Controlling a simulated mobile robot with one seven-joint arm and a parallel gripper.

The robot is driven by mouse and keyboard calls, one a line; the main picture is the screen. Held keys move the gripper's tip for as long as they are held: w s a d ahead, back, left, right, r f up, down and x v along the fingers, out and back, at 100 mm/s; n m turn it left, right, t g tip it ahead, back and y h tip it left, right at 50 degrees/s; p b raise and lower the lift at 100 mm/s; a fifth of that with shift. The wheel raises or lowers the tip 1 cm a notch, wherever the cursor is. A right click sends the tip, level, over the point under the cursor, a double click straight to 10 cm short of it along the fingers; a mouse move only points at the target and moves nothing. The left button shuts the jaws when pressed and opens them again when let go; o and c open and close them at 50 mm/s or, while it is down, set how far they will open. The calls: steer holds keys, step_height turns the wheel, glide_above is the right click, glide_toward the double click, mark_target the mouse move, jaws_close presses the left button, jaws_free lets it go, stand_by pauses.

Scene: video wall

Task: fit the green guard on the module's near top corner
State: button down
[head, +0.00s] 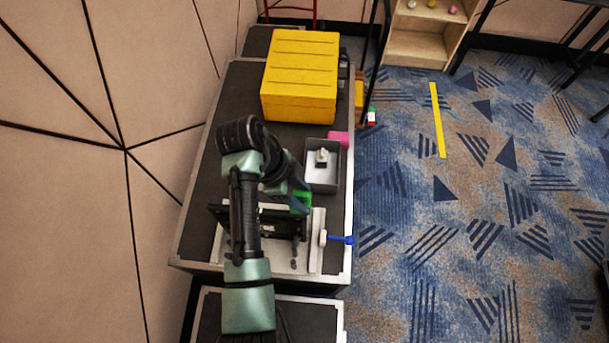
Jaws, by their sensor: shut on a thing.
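The green guard (302,200) is at the end of my arm, and my gripper (298,203) is shut on it. The guard is small in the head view and partly covered by my gripper. The module (282,224) appears as a black panel in a pale fixture (316,250) on the case top. My arm passes in front of much of it. The guard is by the module's right end in the picture. I cannot tell whether the two touch.
A grey bin (323,187) with a whitish item stands just beyond the guard, with a pink block (338,138) near it. A blue-handled part (340,240) juts over the case's right edge. A yellow case (300,80) fills the far end. Dark surface (210,180) is clear at left.

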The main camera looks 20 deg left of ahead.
steer(key=shift+f, duration=0.2)
steer(key=shift+s+f+b, duration=0.15)
steer(key=shift+f+b, duration=0.8)
steer(key=shift+b, duration=0.2)
steer(key=shift+f+b, duration=1)
steer(key=shift+f, duration=0.25)
steer(key=shift+f+b, duration=1.2)
steer(key=shift+f, duration=0.55)
steer(key=shift+f+b, duration=0.35)
steer(key=shift+f, duration=0.15)
jaws_free()
